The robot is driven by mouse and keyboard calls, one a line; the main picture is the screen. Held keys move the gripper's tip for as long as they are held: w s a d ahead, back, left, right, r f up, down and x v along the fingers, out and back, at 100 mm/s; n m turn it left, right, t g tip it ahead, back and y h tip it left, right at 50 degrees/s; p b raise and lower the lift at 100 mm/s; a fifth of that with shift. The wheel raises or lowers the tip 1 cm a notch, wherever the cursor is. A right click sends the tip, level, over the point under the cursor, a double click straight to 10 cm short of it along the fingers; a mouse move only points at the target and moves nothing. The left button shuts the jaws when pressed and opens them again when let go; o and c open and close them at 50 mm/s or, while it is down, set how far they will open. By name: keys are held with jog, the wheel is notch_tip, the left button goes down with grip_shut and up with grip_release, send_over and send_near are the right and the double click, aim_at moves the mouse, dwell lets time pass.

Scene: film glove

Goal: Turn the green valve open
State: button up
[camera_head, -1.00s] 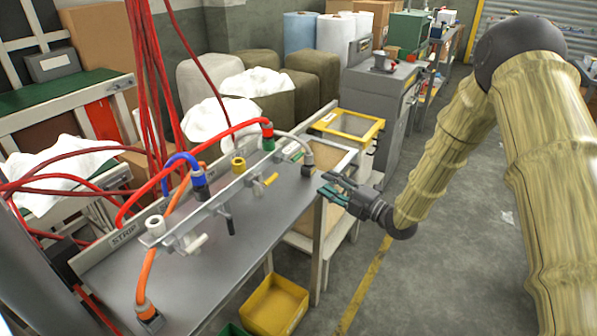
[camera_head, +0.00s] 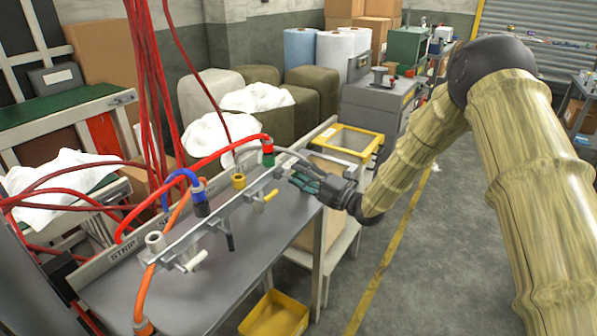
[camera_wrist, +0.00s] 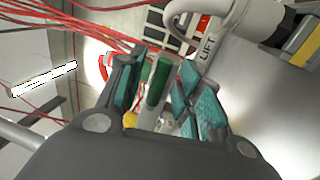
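The green valve's handle (camera_wrist: 158,82) shows in the wrist view as a green grip on a pale stem, between my two fingers. My gripper (camera_wrist: 160,68) has teal pads and is open, with a finger on each side of the handle. Small gaps show between the pads and the handle, so I see no grip on it. In the head view my gripper (camera_head: 292,172) is at the right end of the metal valve rail (camera_head: 215,222) and hides the green valve there.
Yellow (camera_head: 238,181), blue (camera_head: 199,190) and white (camera_head: 155,243) fittings line the rail. Red hoses (camera_head: 150,110) hang at left. A yellow bin (camera_head: 275,316) is below the bench; the floor at right is clear.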

jog(key=shift+w+a+r, duration=0.1)
jog(key=shift+w+a, duration=0.2)
jog(key=shift+a, duration=0.15)
grip_shut()
